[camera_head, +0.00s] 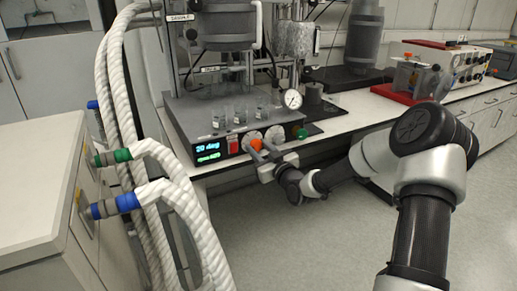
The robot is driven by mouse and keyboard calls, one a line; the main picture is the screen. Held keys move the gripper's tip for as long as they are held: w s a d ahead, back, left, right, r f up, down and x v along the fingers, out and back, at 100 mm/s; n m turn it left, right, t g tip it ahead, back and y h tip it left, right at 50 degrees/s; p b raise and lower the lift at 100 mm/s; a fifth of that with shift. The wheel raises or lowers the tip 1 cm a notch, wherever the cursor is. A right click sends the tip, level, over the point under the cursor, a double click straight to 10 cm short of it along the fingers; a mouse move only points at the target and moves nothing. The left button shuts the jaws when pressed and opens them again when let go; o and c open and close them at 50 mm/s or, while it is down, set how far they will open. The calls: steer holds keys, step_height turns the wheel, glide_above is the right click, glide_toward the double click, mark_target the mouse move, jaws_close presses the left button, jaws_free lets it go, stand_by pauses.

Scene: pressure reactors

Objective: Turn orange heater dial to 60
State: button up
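The orange heater dial (256,145) is on the front panel of the dark heater base (185,117), right of a red switch (233,144). The green-blue display (208,147) at the panel's left reads "20 deg" on its upper line; the lower line is too small to read surely. My gripper (260,155) is at the panel front, its fingers at the orange dial. Whether the fingers touch the dial or are closed on it is too small to tell. A green knob (302,133) is at the panel's right end.
Small glass vials (241,114) and a pressure gauge (292,99) stand above the base. Thick white hoses (117,75) hang at the left by a white cabinet (37,190). A red tray (397,95) is on the bench at right. Floor in front is clear.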

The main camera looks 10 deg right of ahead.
steer(key=shift+c, duration=1)
steer(key=shift+m, duration=0.3)
steer(key=m, duration=0.4)
steer(key=shift+m, duration=0.3)
steer(key=m, duration=0.6)
steer(key=shift+m+p, duration=0.3)
steer(key=shift+p, duration=0.1)
steer(key=m, duration=1.1)
steer(key=shift+m, duration=0.4)
